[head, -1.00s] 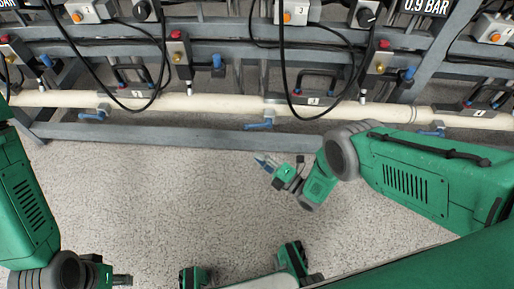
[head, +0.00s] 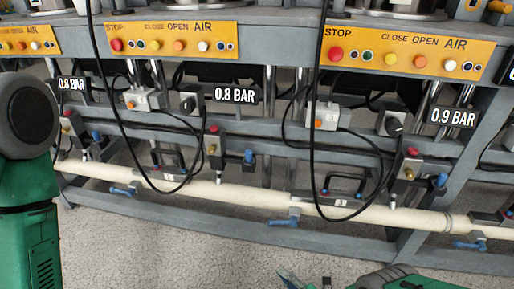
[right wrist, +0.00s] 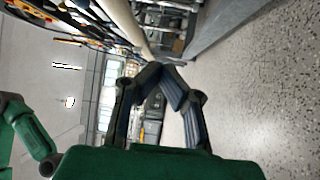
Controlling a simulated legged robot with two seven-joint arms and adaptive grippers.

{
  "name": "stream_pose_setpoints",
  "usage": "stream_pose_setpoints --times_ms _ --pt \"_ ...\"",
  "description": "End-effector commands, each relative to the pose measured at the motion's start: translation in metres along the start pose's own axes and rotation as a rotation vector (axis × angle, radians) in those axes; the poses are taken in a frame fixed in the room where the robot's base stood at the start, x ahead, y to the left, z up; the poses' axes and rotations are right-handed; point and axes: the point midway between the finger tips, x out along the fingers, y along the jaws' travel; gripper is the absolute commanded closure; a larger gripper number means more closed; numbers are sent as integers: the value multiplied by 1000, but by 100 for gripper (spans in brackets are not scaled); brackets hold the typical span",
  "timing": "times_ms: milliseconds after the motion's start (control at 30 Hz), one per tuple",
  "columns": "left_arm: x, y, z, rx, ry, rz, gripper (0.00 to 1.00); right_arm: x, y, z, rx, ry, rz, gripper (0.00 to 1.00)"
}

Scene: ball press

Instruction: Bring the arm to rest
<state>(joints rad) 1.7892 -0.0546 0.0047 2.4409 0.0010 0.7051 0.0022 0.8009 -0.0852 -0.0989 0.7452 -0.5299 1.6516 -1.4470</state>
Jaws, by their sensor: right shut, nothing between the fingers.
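My right gripper (head: 292,279) shows at the bottom edge of the head view, in front of the press frame and over the speckled floor. Most of my right arm is cut off by the lower edge. In the right wrist view the fingertips (right wrist: 162,72) meet, and nothing is held between them. My left arm stands at the left edge of the head view, but its gripper is out of the picture.
A grey press frame (head: 345,240) spans the head view, with yellow button panels (head: 400,52), hanging black cables and a cream pipe (head: 240,196) with blue-handled valves. Bare floor (head: 150,240) lies in front of it.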

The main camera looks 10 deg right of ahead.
Motion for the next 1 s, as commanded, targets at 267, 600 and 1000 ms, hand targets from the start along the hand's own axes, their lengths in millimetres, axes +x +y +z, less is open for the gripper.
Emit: stream_pose_setpoints --times_ms 267,600,1000 --pt "0 0 0 0 0 0 60 -3 -8 31 236 -139 -200 100" --pt "0 0 0 0 0 0 60 -90 19 50 927 -736 -622 100" --pt "0 0 0 0 0 0 60 -234 128 -25 1420 -1504 -780 100"
